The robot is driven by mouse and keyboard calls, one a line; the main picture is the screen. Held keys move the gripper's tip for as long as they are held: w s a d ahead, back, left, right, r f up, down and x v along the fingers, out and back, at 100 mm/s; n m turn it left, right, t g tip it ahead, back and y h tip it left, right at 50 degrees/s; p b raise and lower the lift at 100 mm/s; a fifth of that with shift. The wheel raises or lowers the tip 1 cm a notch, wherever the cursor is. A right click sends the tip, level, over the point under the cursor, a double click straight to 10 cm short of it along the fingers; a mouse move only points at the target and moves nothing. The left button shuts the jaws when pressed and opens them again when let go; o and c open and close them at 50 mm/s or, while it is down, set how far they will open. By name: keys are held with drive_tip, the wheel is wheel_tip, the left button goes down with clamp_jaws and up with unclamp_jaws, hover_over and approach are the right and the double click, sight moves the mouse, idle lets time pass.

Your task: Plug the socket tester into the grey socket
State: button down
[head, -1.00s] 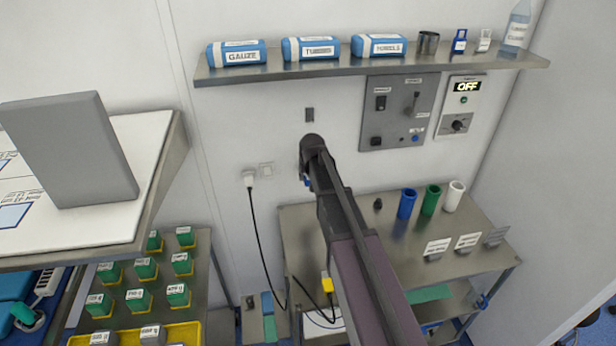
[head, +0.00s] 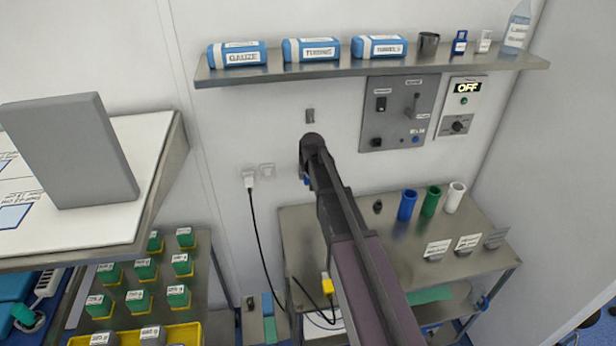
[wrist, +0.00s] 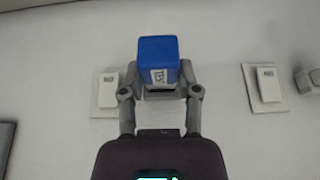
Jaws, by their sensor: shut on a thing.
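The socket tester is a blue block with a white label; in the wrist view the tester (wrist: 158,52) sits between the fingers of my gripper (wrist: 160,88), which is shut on it. In the head view my gripper (head: 308,172) is at the wall, and only a sliver of blue shows beside it. One pale socket plate (wrist: 104,100) is partly behind a finger in the wrist view, and another (wrist: 268,90) is clear to the right. I cannot tell which is the grey socket; the wall behind the tester is hidden. Contact with a socket cannot be seen.
A white plug (head: 249,178) with a black cable is in the wall left of my gripper. A grey control panel (head: 396,125) is to the right, a shelf (head: 330,72) with packs above. A metal table (head: 400,235) with coloured cups stands below.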

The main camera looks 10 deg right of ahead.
drive_tip(key=shift+w, duration=1)
drive_tip(key=shift+c, duration=1.3)
unclamp_jaws()
drive_tip(key=shift+s, duration=0.15)
drive_tip(key=shift+s, duration=0.8)
drive_tip(key=s, duration=0.5)
drive_tip(key=shift+n, duration=0.6)
drive_tip(key=s+d+f+b, duration=0.3)
drive_tip(key=s+d, duration=0.1)
drive_tip(key=d, duration=0.2)
drive_tip(key=s+d+f+b, duration=0.4)
drive_tip(key=d, duration=0.1)
drive_tip(key=s+d+f+b, duration=0.3)
drive_tip(key=s+d, duration=0.2)
drive_tip(key=d, duration=0.1)
drive_tip(key=shift+d+f, duration=0.15)
drive_tip(key=shift+d, duration=0.2)
drive_tip(key=shift+s+d+f+y+b, duration=0.3)
drive_tip(key=shift+s+d+b, duration=0.15)
drive_tip(key=shift+s+d, duration=0.1)
